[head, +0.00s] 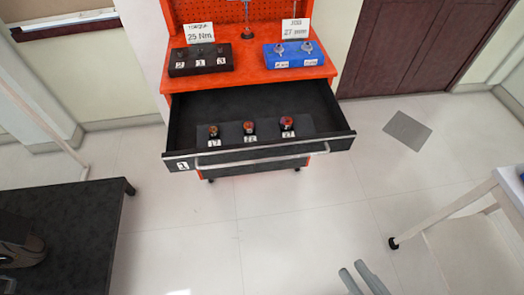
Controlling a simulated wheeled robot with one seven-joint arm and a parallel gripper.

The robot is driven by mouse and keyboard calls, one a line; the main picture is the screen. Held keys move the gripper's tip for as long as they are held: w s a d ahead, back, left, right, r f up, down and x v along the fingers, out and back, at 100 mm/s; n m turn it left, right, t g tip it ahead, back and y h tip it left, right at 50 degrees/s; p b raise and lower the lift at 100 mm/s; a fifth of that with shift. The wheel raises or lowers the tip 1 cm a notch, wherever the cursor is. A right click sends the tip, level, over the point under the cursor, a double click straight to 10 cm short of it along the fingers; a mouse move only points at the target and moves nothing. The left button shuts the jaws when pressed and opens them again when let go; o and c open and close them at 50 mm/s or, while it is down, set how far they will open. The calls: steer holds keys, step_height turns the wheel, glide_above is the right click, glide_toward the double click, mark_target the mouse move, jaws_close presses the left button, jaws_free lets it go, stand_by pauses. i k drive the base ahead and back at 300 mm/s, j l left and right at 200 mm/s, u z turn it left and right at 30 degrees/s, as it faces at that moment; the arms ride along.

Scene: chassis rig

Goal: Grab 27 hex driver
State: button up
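The 27 hex driver (287,122) stands in the open drawer (345,125), at the right end of a dark holder block. It has a dark body with a reddish top, and a white "27" label lies in front of it. My gripper (357,268) shows at the bottom edge, right of centre, as two grey fingers with a small gap between them. It is empty and well apart from the drawer, over the floor in the picture.
Two similar drivers (249,127) (213,130) stand left in the same holder. The drawer's long handle (255,150) runs across its front. A black block (201,62) and a blue block (293,55) sit on the orange cart top.

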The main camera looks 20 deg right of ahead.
mark_target(286, 122)
steer(key=i+l+z, duration=0.15)
steer(key=z, duration=0.2)
steer(key=i+z, duration=0.55)
steer(key=z, duration=0.15)
